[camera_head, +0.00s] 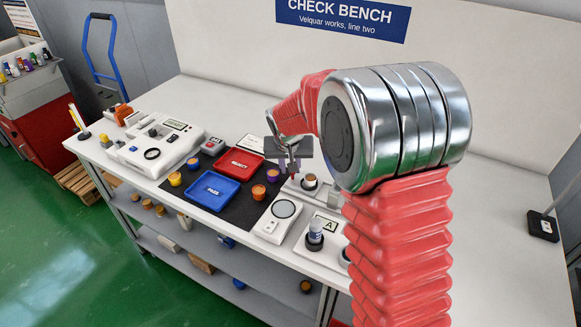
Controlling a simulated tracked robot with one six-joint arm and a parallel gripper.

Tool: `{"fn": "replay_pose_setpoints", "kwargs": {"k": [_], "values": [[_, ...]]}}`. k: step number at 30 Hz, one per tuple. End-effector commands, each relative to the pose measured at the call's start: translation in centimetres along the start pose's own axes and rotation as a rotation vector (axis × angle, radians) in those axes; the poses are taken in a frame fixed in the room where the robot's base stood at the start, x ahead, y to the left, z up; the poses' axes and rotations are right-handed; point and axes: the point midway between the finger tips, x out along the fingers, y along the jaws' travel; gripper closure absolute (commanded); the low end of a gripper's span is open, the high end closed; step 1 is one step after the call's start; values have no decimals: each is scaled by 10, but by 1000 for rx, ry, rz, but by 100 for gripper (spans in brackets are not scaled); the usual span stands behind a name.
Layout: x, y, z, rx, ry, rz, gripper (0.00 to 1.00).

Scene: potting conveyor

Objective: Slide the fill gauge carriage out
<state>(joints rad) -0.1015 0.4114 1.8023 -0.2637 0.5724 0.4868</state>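My gripper (292,167) hangs from my red-sleeved arm over the middle of the bench and points down. Its dark fingers are small here, and I cannot tell whether they are apart or closed. Just below and right of it is a pale device with a dark round piece (310,182) on it. This may be the fill gauge with its carriage. A small red part shows at the fingertips; I cannot tell whether they touch it. My arm hides the right side of this device.
On a dark mat (235,210) lie a blue tray (212,191), a red tray (239,165) and several small coloured pots. A white scale (279,217) and a plate marked A (328,227) stand in front. A larger white instrument (152,143) is at the left.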

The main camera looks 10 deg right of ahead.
Motion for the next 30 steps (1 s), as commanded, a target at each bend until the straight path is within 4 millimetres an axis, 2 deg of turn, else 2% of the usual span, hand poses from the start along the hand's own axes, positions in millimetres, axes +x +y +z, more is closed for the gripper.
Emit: {"fn": "replay_pose_setpoints", "kwargs": {"k": [8, 14, 20, 30], "values": [[-1, 1, 0, 1, 0, 1, 77], [-13, 1, -1, 1, 2, 1, 77], [-40, 2, -1, 2, 2, 1, 77], [-98, 2, -2, 2, 2, 1, 77]]}}
